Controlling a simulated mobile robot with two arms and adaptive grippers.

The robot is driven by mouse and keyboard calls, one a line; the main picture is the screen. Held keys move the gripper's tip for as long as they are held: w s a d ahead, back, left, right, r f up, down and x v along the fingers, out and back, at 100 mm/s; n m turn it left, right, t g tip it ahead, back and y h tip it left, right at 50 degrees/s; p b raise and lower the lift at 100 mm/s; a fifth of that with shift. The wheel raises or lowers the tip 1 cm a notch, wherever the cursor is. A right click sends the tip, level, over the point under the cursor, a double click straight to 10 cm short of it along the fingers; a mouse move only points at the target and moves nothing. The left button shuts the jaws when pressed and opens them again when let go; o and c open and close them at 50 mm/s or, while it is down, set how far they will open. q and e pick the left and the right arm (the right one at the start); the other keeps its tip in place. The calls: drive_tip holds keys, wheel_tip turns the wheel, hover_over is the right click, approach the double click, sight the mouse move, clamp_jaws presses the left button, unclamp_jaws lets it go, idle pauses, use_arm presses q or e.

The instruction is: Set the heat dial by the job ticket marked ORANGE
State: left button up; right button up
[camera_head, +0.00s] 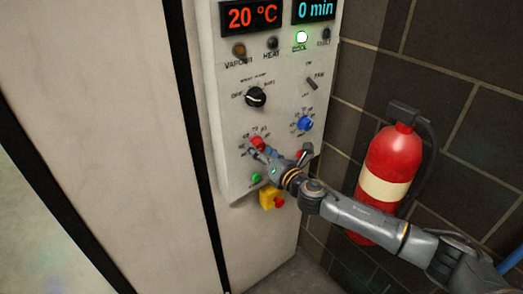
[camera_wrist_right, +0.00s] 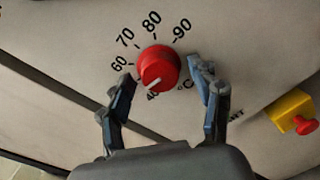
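The heat dial is a red round knob (camera_head: 257,143) on the pale control panel (camera_head: 230,176). In the right wrist view the red knob (camera_wrist_right: 158,67) has a white pointer line aimed down and slightly left, near a mark that reads like 40. Marks 60, 70, 80 and 90 arc above it; °C is printed at lower right. My right gripper (camera_head: 265,154) is at the knob; in the wrist view its two fingers (camera_wrist_right: 162,73) are spread, one either side, with gaps to the knob. My left gripper is not in view. No job ticket shows.
A display (camera_head: 252,16) reads 20 °C, another (camera_head: 313,10) 0 min. A black selector (camera_head: 256,97), blue dial (camera_head: 305,123), green button (camera_head: 257,177) and yellow-red stop button (camera_head: 271,199) are close by. A red extinguisher (camera_head: 390,160) hangs on the brick wall behind my right arm.

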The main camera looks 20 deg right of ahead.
drive_tip(key=shift+s+d, duration=0.1)
drive_tip(key=shift+s, duration=0.15)
drive_tip(key=v, duration=1.1)
drive_tip(key=shift+s, duration=0.25)
drive_tip(key=shift+d, duration=0.1)
